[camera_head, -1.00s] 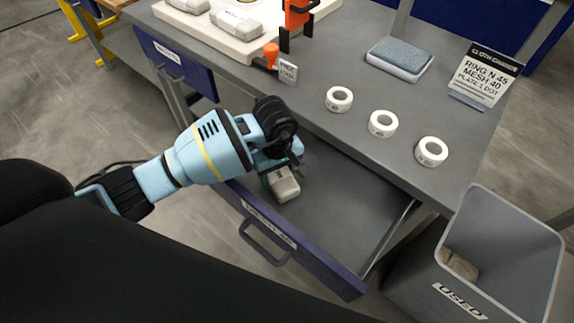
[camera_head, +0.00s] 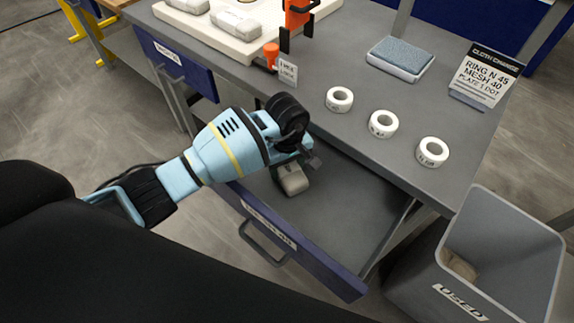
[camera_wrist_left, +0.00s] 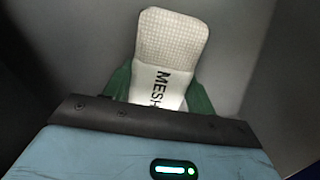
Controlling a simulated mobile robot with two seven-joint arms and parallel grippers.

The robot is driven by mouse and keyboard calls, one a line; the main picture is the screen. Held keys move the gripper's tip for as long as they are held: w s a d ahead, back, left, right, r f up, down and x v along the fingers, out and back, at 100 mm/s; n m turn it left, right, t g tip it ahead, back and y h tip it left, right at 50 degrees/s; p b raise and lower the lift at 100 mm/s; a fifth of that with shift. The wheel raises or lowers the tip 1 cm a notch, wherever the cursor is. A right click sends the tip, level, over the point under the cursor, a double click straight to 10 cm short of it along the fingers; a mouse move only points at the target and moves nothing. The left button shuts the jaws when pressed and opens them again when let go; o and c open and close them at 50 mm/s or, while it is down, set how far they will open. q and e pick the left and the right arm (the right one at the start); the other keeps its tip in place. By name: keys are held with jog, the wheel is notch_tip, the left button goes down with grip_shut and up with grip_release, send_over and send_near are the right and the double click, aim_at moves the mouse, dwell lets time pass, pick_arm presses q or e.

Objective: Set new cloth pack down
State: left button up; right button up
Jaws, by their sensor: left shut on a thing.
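My left gripper (camera_head: 298,166) reaches down over the open drawer (camera_head: 345,218). It is shut on a pale cloth pack (camera_head: 292,181). The wrist view shows the pack (camera_wrist_left: 165,62) between the green fingers (camera_wrist_left: 200,100), with a woven top and a white band reading "MESH"; the rest of the band is hidden by the gripper. The pack is over or inside the drawer; I cannot tell whether it touches the drawer floor. My right gripper is not in view.
Three white rings (camera_head: 383,124) lie on the grey table (camera_head: 330,60), with a blue-grey pad (camera_head: 400,57) and a sign (camera_head: 484,75) behind. A white board (camera_head: 262,45) holds other packs (camera_head: 236,24). A grey "USED" bin (camera_head: 540,215) stands at right. The drawer's right part is clear.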

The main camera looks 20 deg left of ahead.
aim_at(287, 167)
pick_arm(q)
jog(key=o, duration=1.1)
notch_tip(287, 167, up, 12)
jog(key=p, duration=0.1)
jog(key=shift+r, duration=0.1)
